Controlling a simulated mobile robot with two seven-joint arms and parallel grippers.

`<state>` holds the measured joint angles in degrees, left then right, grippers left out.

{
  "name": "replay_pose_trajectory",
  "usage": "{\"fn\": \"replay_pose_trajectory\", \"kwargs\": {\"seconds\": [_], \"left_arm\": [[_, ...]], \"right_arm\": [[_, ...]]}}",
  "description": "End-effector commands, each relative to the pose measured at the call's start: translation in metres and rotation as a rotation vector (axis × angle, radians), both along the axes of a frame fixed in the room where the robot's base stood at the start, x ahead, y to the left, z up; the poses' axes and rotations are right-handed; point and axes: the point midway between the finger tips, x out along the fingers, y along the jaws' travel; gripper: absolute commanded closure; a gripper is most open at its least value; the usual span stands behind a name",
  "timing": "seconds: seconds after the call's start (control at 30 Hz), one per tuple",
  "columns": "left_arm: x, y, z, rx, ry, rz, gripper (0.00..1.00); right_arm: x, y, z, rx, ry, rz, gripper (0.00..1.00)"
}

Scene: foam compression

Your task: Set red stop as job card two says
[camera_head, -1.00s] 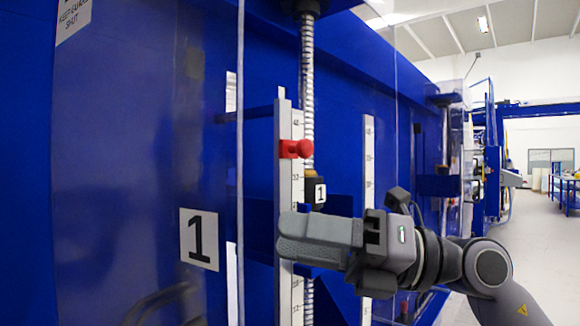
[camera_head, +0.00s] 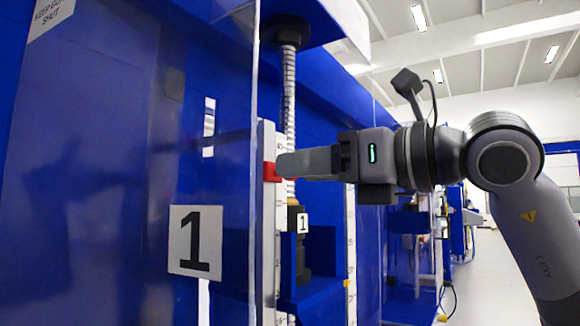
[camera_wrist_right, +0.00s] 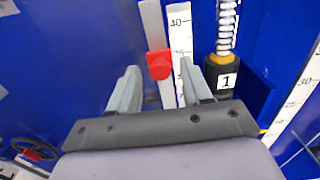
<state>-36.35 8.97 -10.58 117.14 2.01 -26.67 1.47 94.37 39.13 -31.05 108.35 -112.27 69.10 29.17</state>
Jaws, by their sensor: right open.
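The red stop (camera_head: 269,172) sits on a pale upright rail with a white numbered scale (camera_head: 280,215), inside the blue machine marked 1. It also shows in the right wrist view (camera_wrist_right: 159,65), a little below the scale's 40 mark. My right gripper (camera_head: 282,164) is level with the stop, and its fingers hide part of it in the head view. In the right wrist view my right gripper (camera_wrist_right: 158,80) is open, with the stop ahead, between the lines of its two fingers. I cannot tell whether they touch. No job card shows. My left gripper is out of view.
A clear guard panel with a number 1 plate (camera_head: 195,241) stands left of the rail. A coiled screw (camera_head: 289,90) and a black block labelled 1 (camera_head: 299,222) are just right of it. A second scale (camera_head: 351,235) stands farther right.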

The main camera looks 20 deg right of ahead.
Motion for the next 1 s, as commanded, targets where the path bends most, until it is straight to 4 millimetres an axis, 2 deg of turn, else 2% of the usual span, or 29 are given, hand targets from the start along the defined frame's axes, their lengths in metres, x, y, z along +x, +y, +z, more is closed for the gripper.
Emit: {"fn": "replay_pose_trajectory", "kwargs": {"seconds": [0.2,0.53,0.67,0.7,0.87,1.0], "left_arm": [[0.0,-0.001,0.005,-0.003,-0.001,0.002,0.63],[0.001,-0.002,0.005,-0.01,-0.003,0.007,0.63],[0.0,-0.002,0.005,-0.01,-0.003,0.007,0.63],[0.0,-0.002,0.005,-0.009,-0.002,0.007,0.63],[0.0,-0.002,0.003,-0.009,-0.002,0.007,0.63],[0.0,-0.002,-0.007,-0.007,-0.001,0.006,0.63]], "right_arm": [[0.02,0.016,0.0,-0.001,0.001,0.002,0.51],[0.023,0.018,-0.001,-0.001,-0.001,0.002,0.51],[0.023,0.018,-0.001,0.0,0.0,0.002,0.94],[0.023,0.018,-0.001,0.0,0.0,0.002,1.0],[0.023,0.018,-0.002,0.0,0.0,0.002,1.0],[0.023,0.018,-0.012,-0.001,0.001,0.002,1.0]]}}
